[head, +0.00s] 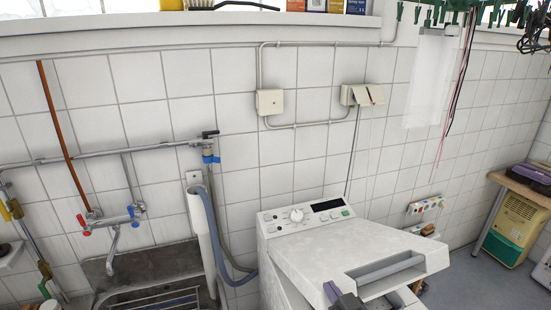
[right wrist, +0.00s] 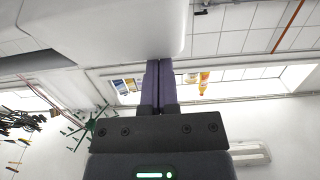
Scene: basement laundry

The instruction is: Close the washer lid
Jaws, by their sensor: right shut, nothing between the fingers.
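The white washer (head: 268,222) stands at the bottom centre of the head view, with its control panel at the back. Its lid (head: 330,245) slopes out from the panel, and its front edge with the recessed handle (head: 385,270) stands above the body, so it looks partly open. My right gripper (head: 335,291) is at the bottom edge of the picture, by the lid's front left part. In the right wrist view its dark fingers (right wrist: 159,75) are together and empty, their tips at the edge of a large white surface (right wrist: 110,25), likely the lid. Contact is unclear. My left gripper is out of view.
A sink (head: 150,280) with a tap (head: 112,225) and a grey hose (head: 212,225) lie left of the washer. A tiled wall is behind it.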

